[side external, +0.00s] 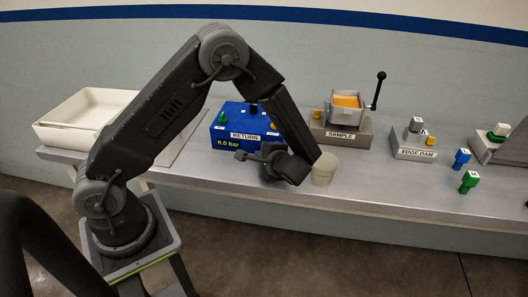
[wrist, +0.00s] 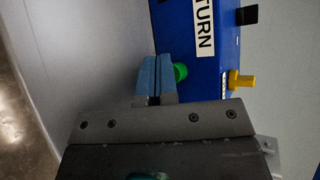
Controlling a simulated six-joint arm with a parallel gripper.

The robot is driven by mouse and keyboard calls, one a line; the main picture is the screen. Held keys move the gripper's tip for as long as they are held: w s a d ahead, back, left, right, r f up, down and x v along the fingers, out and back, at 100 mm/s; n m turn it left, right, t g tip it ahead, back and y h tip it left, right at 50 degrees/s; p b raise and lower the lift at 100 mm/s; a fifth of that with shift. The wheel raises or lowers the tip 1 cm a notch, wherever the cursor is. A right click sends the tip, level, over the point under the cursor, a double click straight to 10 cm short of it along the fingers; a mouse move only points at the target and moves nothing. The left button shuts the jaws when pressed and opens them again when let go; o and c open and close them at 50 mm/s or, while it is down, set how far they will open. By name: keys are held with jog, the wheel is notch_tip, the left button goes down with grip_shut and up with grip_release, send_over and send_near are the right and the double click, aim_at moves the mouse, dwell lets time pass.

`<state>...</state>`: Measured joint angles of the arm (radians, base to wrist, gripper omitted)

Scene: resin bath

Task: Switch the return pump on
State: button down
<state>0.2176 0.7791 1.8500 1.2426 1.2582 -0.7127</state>
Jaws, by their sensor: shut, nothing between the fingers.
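The blue return pump box (side external: 262,117) stands on the bench, labelled RETURN, with a green display reading 0.0 bar (side external: 229,143). A green button (side external: 222,117) is at its left, a black knob (side external: 253,108) at its back and a yellow part (side external: 273,126) at its right. My gripper (side external: 241,155) is shut and empty, low in front of the box. In the wrist view, the closed blue-grey fingertips (wrist: 157,78) partly cover the green button (wrist: 180,71); I cannot tell whether they touch it. The yellow part (wrist: 242,80) and black knob (wrist: 247,14) also show there.
A white tray (side external: 60,138) is at the left. A beige cup (side external: 324,170) stands right beside my wrist. Further right are the SAMPLE unit (side external: 341,135) with a black lever, the EDGE DAM block (side external: 414,153), and small blue (side external: 461,158) and green (side external: 469,181) pieces.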

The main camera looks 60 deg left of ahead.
aim_at(258, 180)
jog(key=shift+a, duration=0.1)
dwell(0.6)
jog(key=shift+w+a, duration=0.25)
jog(key=shift+w, duration=0.1)
jog(key=shift+s+d, duration=0.25)
dwell(0.4)
jog(key=shift+s+d, duration=2.2)
